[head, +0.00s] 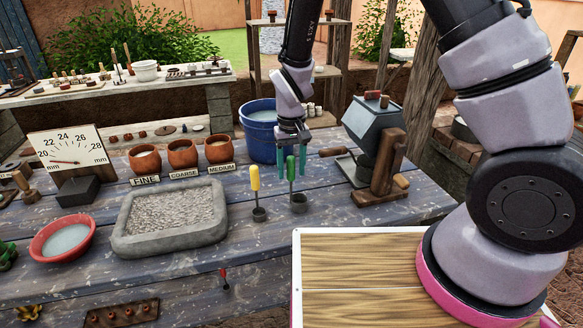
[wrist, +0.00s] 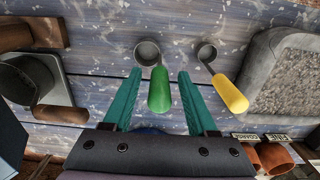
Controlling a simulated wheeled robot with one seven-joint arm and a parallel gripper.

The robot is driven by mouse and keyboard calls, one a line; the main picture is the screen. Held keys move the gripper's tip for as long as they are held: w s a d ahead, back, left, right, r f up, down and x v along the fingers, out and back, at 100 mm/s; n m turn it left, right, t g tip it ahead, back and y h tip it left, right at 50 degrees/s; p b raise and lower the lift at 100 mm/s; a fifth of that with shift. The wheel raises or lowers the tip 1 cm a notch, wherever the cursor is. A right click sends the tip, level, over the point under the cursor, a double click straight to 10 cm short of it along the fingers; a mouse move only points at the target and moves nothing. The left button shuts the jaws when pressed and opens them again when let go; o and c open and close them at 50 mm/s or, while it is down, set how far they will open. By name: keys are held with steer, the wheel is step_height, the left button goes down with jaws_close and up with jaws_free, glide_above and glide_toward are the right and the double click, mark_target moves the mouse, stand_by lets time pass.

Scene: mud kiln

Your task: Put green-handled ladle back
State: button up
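The green-handled ladle (head: 290,168) stands on the blue-grey table with its handle up and its small dark cup at the bottom. In the wrist view its green handle (wrist: 159,92) points toward me and its cup lies beyond. My gripper (head: 292,176) is above the table with its teal fingers pointing down. In the wrist view my gripper (wrist: 160,74) is open, with one finger on each side of the green handle and a visible gap on both sides.
A yellow-handled ladle (head: 255,180) stands close on the left. A blue bucket (head: 259,130) is behind, and a grey device on a wooden stand (head: 380,175) is at right. A gravel-filled stone tray (head: 124,240), three labelled clay pots (head: 182,153) and a red bowl (head: 44,240) lie left.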

step_height(320, 180, up, 12)
steer(key=shift+f, duration=0.15)
steer(key=shift+d+r, duration=0.1)
steer(key=shift+r, duration=0.35)
steer(key=s+d+r+m+t+y, duration=0.1)
steer(key=d+r+m+t+y, duration=0.25)
steer(key=d+r, duration=1.25)
steer(key=s+d+r+m+t+h, duration=0.1)
steer(key=s+d+r+m+t, duration=0.2)
steer(key=s+d+r, duration=0.5)
steer(key=shift+s+d+m+t, duration=0.35)
steer(key=shift+s+d+m, duration=0.1)
steer(key=shift+s, duration=0.65)
steer(key=shift+h, duration=0.25)
